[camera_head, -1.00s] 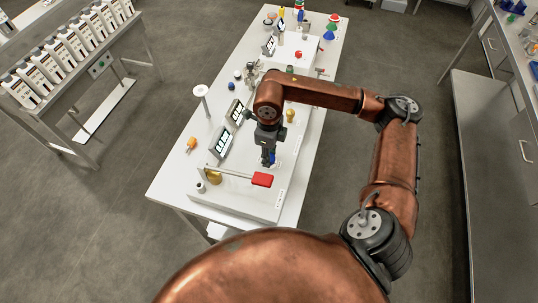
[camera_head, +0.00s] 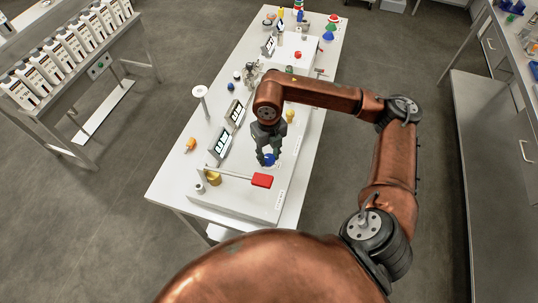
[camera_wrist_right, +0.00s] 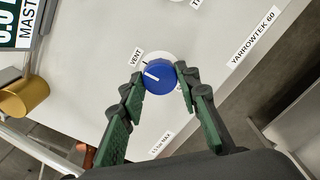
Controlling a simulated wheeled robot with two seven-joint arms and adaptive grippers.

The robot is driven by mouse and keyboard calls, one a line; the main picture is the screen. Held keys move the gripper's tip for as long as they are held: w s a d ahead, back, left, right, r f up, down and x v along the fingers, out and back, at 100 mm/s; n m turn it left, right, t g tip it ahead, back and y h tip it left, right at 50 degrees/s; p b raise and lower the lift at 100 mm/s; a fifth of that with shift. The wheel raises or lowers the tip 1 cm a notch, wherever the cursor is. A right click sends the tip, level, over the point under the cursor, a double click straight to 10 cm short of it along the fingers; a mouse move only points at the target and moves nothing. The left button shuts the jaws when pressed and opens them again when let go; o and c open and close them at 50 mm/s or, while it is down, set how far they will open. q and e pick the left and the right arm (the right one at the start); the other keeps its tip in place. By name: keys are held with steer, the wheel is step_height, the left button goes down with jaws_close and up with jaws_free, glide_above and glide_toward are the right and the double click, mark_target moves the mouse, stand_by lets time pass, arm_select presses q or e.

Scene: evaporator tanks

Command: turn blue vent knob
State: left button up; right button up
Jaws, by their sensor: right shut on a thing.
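The blue vent knob (camera_wrist_right: 159,76) sits on a round plate on the white panel, beside the printed word VENT, with a white pointer line on its top. It also shows in the head view (camera_head: 269,160) under the right gripper. My right gripper (camera_head: 266,155) points down over the knob. In the right wrist view its two green-padded fingers (camera_wrist_right: 160,88) stand on either side of the knob, shut on it. The pointer line aims up-left, toward the VENT label. My left gripper is not in view.
A red-handled lever (camera_head: 262,180) lies just in front of the gripper. A brass cylinder (camera_wrist_right: 24,96) and display screens (camera_head: 220,145) are to the left. More knobs and fittings stand farther along the white table (camera_head: 170,180).

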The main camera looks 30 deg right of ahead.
mark_target(269, 158)
stand_by(0.3)
steer(key=o, duration=1.1)
steer(key=shift+o, duration=0.2)
step_height(269, 158, up, 12)
steer(key=shift+r, duration=0.1)
